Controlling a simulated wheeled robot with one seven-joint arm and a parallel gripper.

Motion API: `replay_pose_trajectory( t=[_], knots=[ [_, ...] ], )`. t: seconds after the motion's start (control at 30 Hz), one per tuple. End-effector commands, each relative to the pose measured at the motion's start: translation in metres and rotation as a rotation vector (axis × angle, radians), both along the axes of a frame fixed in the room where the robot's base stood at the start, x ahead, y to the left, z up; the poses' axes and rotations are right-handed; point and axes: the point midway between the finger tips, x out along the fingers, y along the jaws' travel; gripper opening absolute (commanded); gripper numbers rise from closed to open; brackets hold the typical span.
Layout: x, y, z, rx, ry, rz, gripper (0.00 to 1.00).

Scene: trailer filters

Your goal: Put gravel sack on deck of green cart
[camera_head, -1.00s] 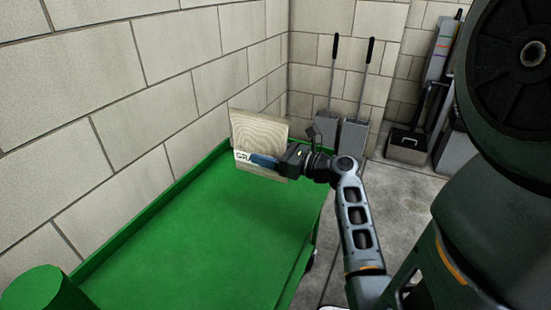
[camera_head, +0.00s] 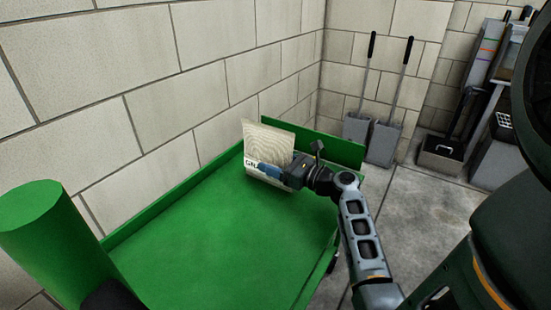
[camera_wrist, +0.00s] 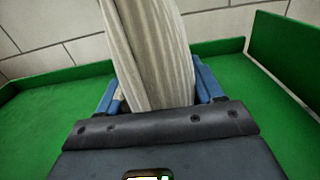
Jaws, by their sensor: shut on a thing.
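The gravel sack (camera_head: 268,143) is a pale, flat sack with wood-like rings and a white label band with partly hidden letters. My gripper (camera_head: 268,170) is shut on it, and the sack stands tilted near the far end of the green cart's deck (camera_head: 225,235). In the wrist view the sack (camera_wrist: 155,50) stands between the blue fingers (camera_wrist: 158,92), with the green deck (camera_wrist: 40,125) on both sides. I cannot tell whether the sack's lower edge touches the deck.
A block wall (camera_head: 150,60) runs along the cart's left side. The cart has a low rim and a raised end panel (camera_head: 320,142). A green cylinder (camera_head: 45,235) rises at the near left. Two long-handled dustpans (camera_head: 384,143) stand beyond the cart. Most of the deck is bare.

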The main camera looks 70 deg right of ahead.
Motion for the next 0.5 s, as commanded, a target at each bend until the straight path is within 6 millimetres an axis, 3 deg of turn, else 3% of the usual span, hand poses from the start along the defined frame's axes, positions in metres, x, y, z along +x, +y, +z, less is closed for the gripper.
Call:
replay_pose_trajectory(
  t=[0.37,0.4,0.5],
  knots=[
    [0.0003,-0.0011,0.0016,-0.006,-0.006,0.000,0.00],
    [-0.0002,-0.0004,-0.0015,-0.002,-0.001,0.000,0.70],
    [-0.0002,-0.0004,-0.0015,-0.002,-0.001,0.000,0.80]
  ],
)
